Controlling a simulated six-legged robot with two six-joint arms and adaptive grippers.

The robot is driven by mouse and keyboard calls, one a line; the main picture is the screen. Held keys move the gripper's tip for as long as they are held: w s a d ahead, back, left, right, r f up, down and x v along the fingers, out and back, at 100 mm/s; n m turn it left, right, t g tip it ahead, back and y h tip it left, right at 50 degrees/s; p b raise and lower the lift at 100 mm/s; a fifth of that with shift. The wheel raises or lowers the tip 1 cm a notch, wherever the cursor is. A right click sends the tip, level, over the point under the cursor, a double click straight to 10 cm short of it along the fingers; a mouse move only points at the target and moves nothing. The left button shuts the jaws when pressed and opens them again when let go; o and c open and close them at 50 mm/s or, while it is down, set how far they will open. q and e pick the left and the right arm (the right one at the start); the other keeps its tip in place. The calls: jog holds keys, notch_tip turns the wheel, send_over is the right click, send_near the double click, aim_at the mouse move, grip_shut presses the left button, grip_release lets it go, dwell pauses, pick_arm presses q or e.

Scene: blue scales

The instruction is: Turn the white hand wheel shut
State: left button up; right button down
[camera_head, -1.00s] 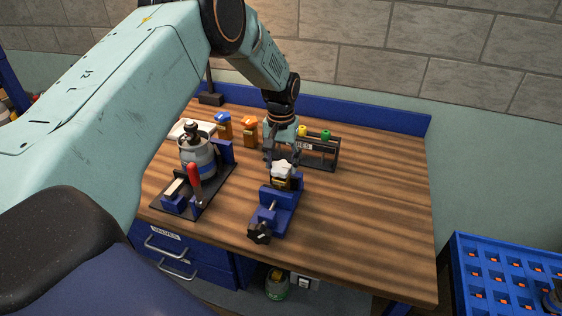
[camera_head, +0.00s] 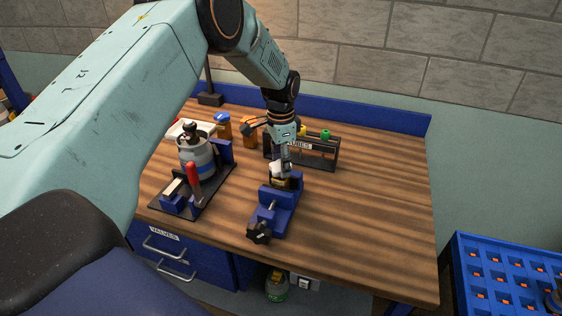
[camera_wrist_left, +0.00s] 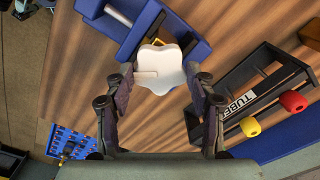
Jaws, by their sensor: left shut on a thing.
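The white hand wheel (camera_wrist_left: 160,66) has a lobed rim and sits on a brass-coloured valve body held in a blue vise (camera_head: 274,208). In the head view the wheel (camera_head: 277,168) is partly hidden by my left gripper. My left gripper (camera_head: 283,164) points down at the wheel from above. In the left wrist view its two fingers (camera_wrist_left: 160,84) stand on either side of the wheel and are shut on it. The valve body is mostly hidden under the wheel. My right gripper is in neither view.
A grey canister (camera_head: 196,153) on a fixture with a red handle (camera_head: 193,174) stands to the left. The right of the wooden bench (camera_head: 380,205) is clear.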

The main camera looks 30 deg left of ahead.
pick_arm(q)
jog(key=m, duration=0.3)
jog(key=shift+s+f+m, duration=0.3)
jog(key=shift+f, duration=0.05)
jog(key=shift+m+b, duration=0.35)
jog(key=shift+m, duration=1.55)
jog(key=o, duration=1.2)
jog(key=shift+w+a+r, duration=0.1)
jog(key=shift+w, duration=0.1)
jog(key=shift+c, duration=0.2)
jog(key=shift+r, duration=0.2)
